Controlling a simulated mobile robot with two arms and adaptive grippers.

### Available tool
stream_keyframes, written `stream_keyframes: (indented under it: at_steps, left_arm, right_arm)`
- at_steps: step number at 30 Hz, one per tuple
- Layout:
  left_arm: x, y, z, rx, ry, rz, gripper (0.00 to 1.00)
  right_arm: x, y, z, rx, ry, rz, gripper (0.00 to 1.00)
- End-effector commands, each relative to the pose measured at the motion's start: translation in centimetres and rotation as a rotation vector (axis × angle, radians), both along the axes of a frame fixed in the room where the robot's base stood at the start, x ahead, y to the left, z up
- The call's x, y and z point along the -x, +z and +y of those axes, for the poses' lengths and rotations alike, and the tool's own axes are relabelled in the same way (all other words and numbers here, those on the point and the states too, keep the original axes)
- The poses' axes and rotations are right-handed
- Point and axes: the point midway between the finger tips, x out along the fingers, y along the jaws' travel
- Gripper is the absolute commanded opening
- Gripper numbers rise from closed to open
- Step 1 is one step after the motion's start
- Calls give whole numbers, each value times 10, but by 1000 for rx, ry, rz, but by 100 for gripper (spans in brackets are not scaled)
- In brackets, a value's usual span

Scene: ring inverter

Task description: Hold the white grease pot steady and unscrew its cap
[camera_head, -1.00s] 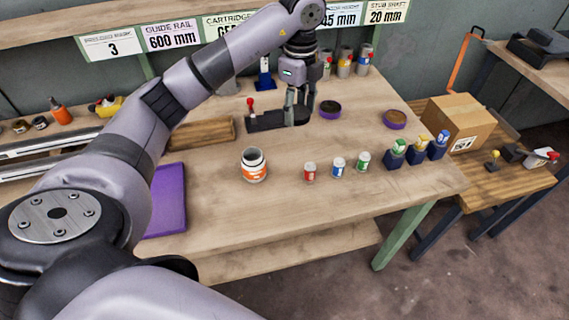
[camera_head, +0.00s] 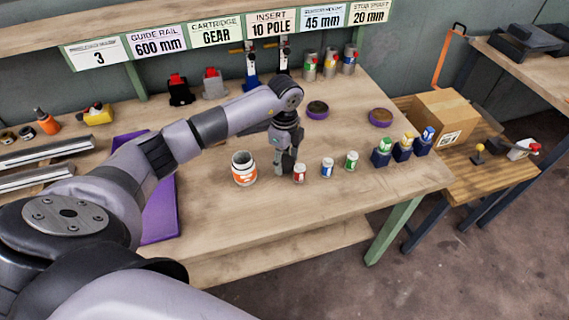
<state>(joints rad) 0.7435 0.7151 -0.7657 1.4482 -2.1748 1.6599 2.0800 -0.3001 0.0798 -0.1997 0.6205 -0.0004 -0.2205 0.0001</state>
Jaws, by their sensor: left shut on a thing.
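The white grease pot (camera_head: 244,172), with an orange label, stands upright on the workbench (camera_head: 300,212). Its top shows a dark round middle inside a pale rim; I cannot make out a separate cap on it. My left gripper (camera_head: 286,164) points down just right of the pot, apart from it, and behind the small red-labelled can. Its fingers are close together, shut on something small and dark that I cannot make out. My right gripper is not in view.
Small cans with red (camera_head: 300,174), blue (camera_head: 327,168) and green (camera_head: 351,161) labels stand right of the pot. Beyond them are several dark blue blocks (camera_head: 381,158). A purple mat (camera_head: 160,222) lies left. The bench front is clear.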

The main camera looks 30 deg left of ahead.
Motion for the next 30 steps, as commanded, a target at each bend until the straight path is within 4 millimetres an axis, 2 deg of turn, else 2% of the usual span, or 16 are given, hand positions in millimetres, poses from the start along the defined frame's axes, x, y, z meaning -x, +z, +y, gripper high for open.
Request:
stream_keyframes:
  at_steps: [3,6,17,18,27,30]
  left_arm:
    - [1,-19,0,0,0,4,13]
    - [0,-27,0,0,0,2,13]
    - [0,-31,0,0,-1,1,13]
    - [0,-31,0,0,-1,1,47]
    - [0,-30,0,0,-1,1,67]
    - [0,-30,0,0,-1,1,67]
  right_arm:
    - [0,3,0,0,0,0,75]
    - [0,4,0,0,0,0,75]
    - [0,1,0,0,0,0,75]
    - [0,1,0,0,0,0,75]
    - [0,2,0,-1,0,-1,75]
    - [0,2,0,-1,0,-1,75]
